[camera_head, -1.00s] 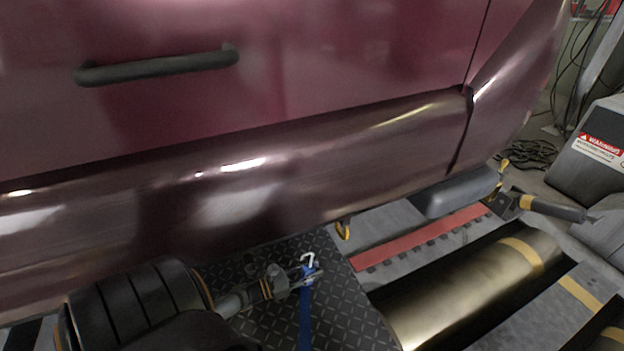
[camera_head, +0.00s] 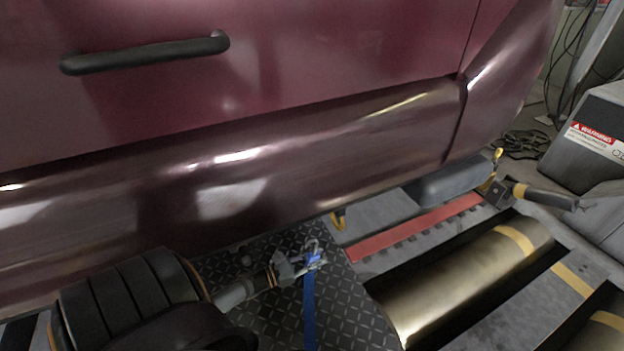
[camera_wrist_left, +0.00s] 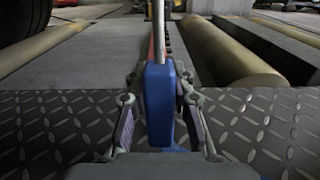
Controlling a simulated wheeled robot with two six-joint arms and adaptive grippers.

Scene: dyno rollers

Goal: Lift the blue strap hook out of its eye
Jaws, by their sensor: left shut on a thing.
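My left gripper (camera_head: 314,263) is shut on the blue body of the strap hook (camera_head: 315,257), above the dark tread plate. The hook's grey metal bend (camera_head: 312,245) stands up above the fingers. In the left wrist view the blue body (camera_wrist_left: 158,105) sits between the two fingers (camera_wrist_left: 158,118), and the metal shank (camera_wrist_left: 158,30) rises out of the top of the frame. The blue strap (camera_head: 309,312) hangs down from the gripper. A yellow piece (camera_head: 338,218) shows under the car sill, apart from the hook in the picture. I cannot tell whether it is the eye.
The maroon car side (camera_head: 300,80) overhangs the work area, with its sill (camera_head: 330,165) close above the gripper. A brass roller (camera_head: 470,285) lies in a pit to the right, beyond the tread plate (camera_head: 345,310). A red strip (camera_head: 415,228) runs behind it.

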